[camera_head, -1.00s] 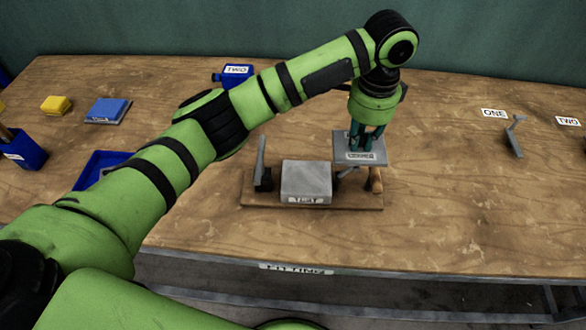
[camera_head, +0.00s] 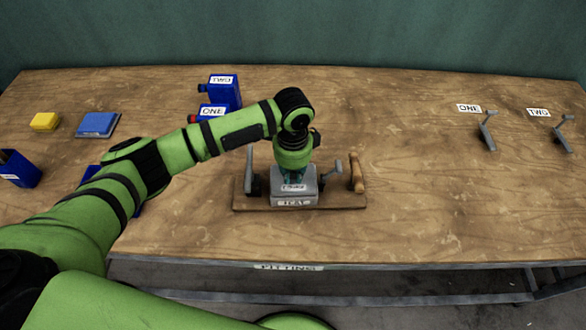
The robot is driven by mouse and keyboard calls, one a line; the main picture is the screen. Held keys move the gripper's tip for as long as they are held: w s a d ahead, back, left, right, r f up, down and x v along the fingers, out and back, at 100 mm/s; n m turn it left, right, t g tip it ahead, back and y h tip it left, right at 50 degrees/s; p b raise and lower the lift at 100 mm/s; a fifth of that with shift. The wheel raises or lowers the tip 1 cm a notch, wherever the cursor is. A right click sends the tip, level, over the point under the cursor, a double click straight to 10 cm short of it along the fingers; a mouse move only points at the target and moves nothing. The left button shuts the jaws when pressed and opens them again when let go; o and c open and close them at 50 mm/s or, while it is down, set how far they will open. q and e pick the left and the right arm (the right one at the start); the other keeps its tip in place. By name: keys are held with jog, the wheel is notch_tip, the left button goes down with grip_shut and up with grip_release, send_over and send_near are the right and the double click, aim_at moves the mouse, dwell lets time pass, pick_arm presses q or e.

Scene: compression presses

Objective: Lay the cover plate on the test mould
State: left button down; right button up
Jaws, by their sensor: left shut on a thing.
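The test mould (camera_head: 293,201) is a grey block with a label on its front, on a wooden board (camera_head: 335,205) at the middle of the table. The grey cover plate (camera_head: 309,188), with its own label, is at the top of the mould and lined up over it. I cannot tell whether it rests flat or sits just above. My left gripper (camera_head: 294,177) points down from above and is shut on the cover plate; its fingertips are partly hidden. My right gripper is not in view.
Grey upright metal parts (camera_head: 250,172) and a wooden handle (camera_head: 356,173) stand on the board beside the mould. Blue containers labelled ONE (camera_head: 212,112) and TWO (camera_head: 222,90) stand behind my arm. The table's right front is clear.

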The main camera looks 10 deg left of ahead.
aim_at(293, 172)
pick_arm(q)
jog(key=c, duration=1.6)
grip_release()
jog(key=shift+f, duration=0.15)
jog(key=o, duration=0.4)
jog(key=shift+o, duration=0.2)
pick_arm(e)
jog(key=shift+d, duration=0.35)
pick_arm(q)
notch_tip(293, 172, up, 12)
jog(key=b, duration=0.2)
jog(key=shift+r, duration=0.2)
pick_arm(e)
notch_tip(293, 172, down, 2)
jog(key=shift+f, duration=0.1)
